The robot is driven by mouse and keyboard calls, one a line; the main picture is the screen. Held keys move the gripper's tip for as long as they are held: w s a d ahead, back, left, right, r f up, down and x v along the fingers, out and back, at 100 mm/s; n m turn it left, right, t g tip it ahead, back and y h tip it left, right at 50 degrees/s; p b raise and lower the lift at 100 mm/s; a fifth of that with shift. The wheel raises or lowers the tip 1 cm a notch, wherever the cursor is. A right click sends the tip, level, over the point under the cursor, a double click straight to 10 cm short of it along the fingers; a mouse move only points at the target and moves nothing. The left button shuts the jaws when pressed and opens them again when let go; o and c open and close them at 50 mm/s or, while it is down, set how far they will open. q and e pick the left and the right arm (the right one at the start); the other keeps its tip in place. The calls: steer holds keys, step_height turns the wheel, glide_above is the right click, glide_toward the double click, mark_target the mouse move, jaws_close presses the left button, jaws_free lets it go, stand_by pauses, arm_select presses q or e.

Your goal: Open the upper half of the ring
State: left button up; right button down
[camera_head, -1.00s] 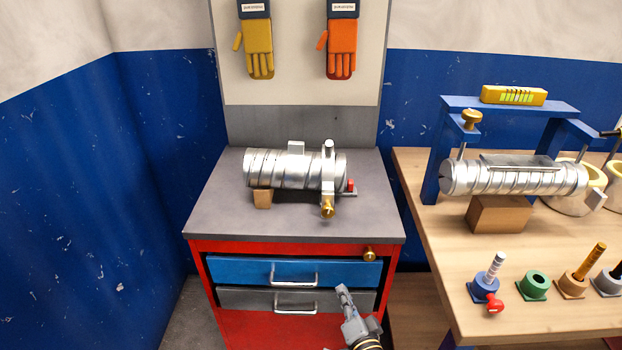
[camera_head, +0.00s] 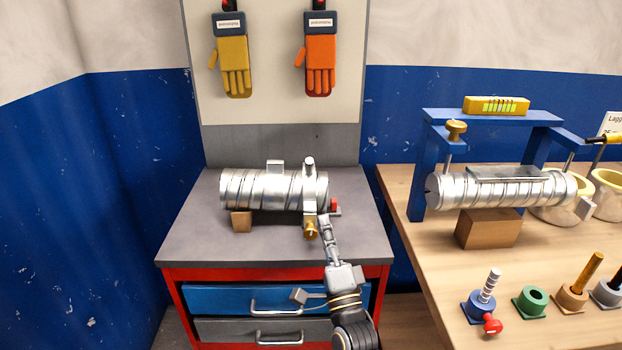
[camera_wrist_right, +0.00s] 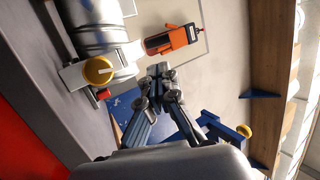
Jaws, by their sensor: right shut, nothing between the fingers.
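The ring (camera_head: 309,188) is a silver clamp band around the right end of a spiral duct (camera_head: 260,188) on the cabinet top. It has a silver knob at its top and a brass knob (camera_head: 311,229) at its lower front. In the right wrist view the brass knob (camera_wrist_right: 98,71) is at upper left, beside the ring's pale lug. My right gripper (camera_head: 324,220) is shut and empty, just right of the brass knob in the head view. In the right wrist view its fingertips (camera_wrist_right: 160,72) are together, apart from the knob. My left gripper is not in view.
A red part (camera_head: 335,206) sits close to my fingertips, right of the ring. A wooden block (camera_head: 241,221) stands under the duct's left end. The workbench (camera_head: 408,190) at right carries a blue frame (camera_head: 422,160) with a second duct (camera_head: 500,190). The cabinet top's front left is clear.

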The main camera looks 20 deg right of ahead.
steer(key=p, duration=0.1)
glide_toward(310, 169)
steer(key=shift+x, duration=0.9)
steer(key=p+x, duration=0.1)
steer(key=x, duration=0.3)
steer(key=shift+s, duration=0.1)
steer(key=shift+w+r, duration=0.3)
steer(key=shift+w, duration=0.35)
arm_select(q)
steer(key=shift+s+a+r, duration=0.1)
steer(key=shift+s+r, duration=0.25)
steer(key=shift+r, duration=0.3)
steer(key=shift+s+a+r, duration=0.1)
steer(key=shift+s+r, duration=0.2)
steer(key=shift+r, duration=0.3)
